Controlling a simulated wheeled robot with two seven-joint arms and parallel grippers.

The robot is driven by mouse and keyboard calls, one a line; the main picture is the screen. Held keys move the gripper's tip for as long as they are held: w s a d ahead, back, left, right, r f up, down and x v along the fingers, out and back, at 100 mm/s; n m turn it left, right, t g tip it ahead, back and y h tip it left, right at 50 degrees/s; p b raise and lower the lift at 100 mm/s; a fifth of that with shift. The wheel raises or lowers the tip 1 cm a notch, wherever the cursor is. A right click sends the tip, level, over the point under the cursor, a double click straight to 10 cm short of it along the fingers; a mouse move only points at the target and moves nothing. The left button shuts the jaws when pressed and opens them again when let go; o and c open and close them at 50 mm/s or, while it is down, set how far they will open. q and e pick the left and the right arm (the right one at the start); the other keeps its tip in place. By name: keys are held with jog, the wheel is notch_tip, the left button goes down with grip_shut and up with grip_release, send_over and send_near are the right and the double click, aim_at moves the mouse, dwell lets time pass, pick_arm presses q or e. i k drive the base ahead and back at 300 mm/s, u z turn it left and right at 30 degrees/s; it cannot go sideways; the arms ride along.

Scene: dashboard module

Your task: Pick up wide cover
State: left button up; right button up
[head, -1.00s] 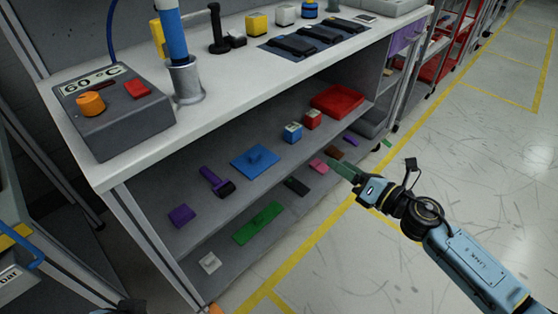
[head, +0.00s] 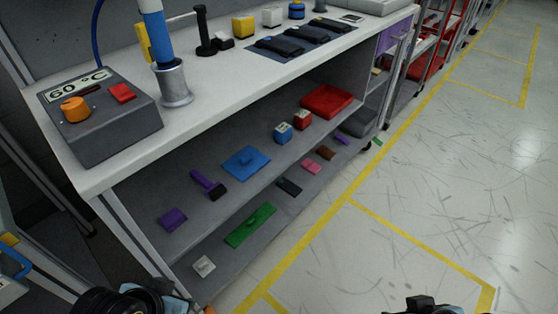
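I cannot tell for sure which piece is the wide cover. A wide green plate with a small knob (head: 250,225) lies flat on the lower shelf. A blue plate with a raised knob (head: 246,162) lies on the shelf above it. Several black pieces (head: 281,46) lie on a dark mat on the worktop. Part of my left arm (head: 120,301) shows at the bottom left, and the top of my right arm (head: 424,305) at the bottom edge. Both sets of fingers are out of frame, well apart from these pieces.
A grey control box (head: 105,125) and a blue-and-white tool in a metal holder (head: 172,82) stand on the worktop (head: 215,90). A red tray (head: 327,101) and small coloured blocks sit on the shelves. The floor at right (head: 430,180) is clear.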

aim_at(243, 164)
jog(key=z, duration=1.25)
jog(key=i, duration=0.95)
jog(key=u, duration=3.45)
